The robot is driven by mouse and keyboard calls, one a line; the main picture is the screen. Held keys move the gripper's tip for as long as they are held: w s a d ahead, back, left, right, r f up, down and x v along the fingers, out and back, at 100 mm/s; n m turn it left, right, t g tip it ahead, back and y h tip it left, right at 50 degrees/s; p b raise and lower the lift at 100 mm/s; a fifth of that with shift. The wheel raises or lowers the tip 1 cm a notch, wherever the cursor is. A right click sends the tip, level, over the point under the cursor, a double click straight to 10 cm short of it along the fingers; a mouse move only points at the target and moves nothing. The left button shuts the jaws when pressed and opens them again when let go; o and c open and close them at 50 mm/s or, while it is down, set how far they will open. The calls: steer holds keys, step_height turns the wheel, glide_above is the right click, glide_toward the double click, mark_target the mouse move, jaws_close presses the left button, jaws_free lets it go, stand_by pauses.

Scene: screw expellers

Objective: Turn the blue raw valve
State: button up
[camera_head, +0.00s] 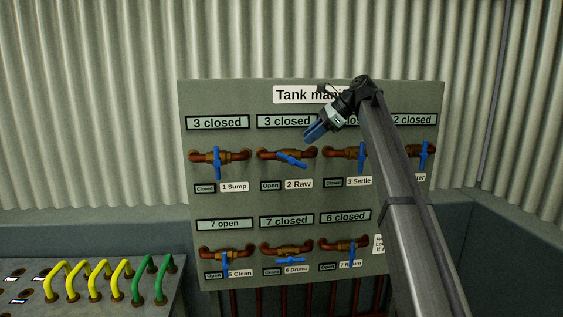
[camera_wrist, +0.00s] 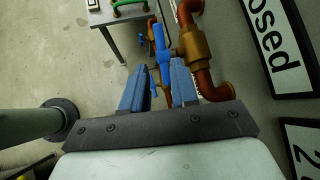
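The blue raw valve handle (camera_head: 291,159) is on the upper row of the panel, above the "2 Raw" label (camera_head: 299,184). It slants down to the right across its brass and copper pipe. My gripper (camera_head: 315,132) is above and slightly right of it, in front of the panel. In the wrist view my gripper (camera_wrist: 160,78) is open, with a gap between its blue fingers. A blue handle (camera_wrist: 161,50), apparently the raw valve's, shows between and beyond the fingers, beside a brass body (camera_wrist: 194,44). I cannot tell whether they touch.
The panel (camera_head: 310,204) carries several other blue-handled valves in two rows, including the sump valve (camera_head: 217,162) at left and the settle valve (camera_head: 361,157) at right. A bench with yellow and green handles (camera_head: 93,284) stands at lower left.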

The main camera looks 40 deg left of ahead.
mark_target(291, 160)
steer(key=x, duration=1.3)
steer(key=shift+s+a+f, duration=0.1)
steer(key=shift+a+f, duration=0.05)
steer(key=shift+a, duration=0.05)
jaws_close()
